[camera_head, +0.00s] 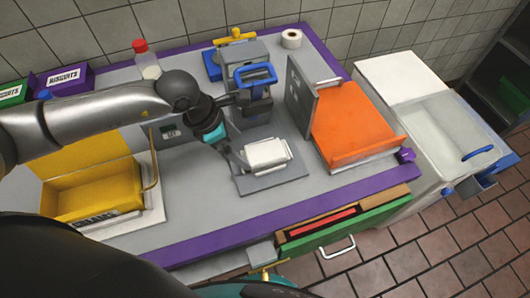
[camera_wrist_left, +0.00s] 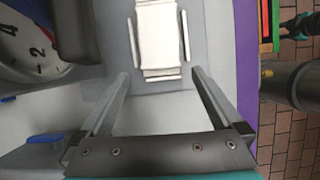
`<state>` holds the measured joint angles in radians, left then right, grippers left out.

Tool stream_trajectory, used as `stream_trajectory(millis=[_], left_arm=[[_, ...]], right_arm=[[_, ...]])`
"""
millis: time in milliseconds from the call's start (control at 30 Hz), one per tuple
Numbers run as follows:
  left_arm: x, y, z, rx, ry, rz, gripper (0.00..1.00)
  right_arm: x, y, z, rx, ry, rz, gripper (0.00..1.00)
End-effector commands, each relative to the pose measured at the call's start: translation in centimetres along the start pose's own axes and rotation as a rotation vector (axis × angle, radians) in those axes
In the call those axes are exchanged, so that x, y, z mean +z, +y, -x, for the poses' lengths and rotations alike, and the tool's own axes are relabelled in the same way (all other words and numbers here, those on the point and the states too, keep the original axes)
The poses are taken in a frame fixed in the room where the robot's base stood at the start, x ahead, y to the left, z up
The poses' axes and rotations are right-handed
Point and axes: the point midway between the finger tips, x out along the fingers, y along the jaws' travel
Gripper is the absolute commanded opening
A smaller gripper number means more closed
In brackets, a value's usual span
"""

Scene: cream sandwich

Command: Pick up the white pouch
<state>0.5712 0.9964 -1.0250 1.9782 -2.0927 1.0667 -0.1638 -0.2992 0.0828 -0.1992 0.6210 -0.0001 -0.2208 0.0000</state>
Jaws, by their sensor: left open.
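The white pouch (camera_head: 266,153) lies flat on a grey square plate (camera_head: 272,183) near the middle of the counter. It also shows at the top of the left wrist view (camera_wrist_left: 158,35), with thin pale bars along both sides. My left gripper (camera_head: 241,158) is open beside the pouch's left side in the head view. In the left wrist view the two fingers of the gripper (camera_wrist_left: 160,74) are spread, with nothing between them. The pouch is just beyond the fingertips and apart from them. A teal and dark part at the right edge of the wrist view may be my right gripper; its jaws are unclear.
A blue-handled machine (camera_head: 250,90) stands behind the plate. An orange tray (camera_head: 352,122) with a grey upright panel (camera_head: 300,97) is to the right. A yellow box (camera_head: 92,190) stands at left. An open green-fronted drawer (camera_head: 345,233) juts out at the front. A dial (camera_wrist_left: 25,35) shows at left.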

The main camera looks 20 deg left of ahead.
Motion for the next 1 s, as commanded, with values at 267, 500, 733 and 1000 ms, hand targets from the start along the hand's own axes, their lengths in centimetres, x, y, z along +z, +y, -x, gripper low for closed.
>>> stream_trajectory(millis=[267,500,733,1000], left_arm=[[-0.1,-0.2,-3.9,-0.003,0.000,0.001,1.00],[-0.2,-0.1,-4.3,-0.001,0.000,0.000,1.00],[-0.2,-0.1,-4.2,-0.001,0.000,0.000,0.81],[-0.2,-0.1,-4.2,-0.001,0.000,0.000,0.51]], right_arm=[[-0.1,0.0,0.0,0.000,0.003,0.000,0.47],[-0.1,-0.1,-0.1,-0.001,0.003,0.000,0.47],[-0.1,-0.3,-0.1,-0.004,0.003,0.000,0.47],[-0.1,-0.4,-0.1,-0.006,0.002,-0.001,0.47]])
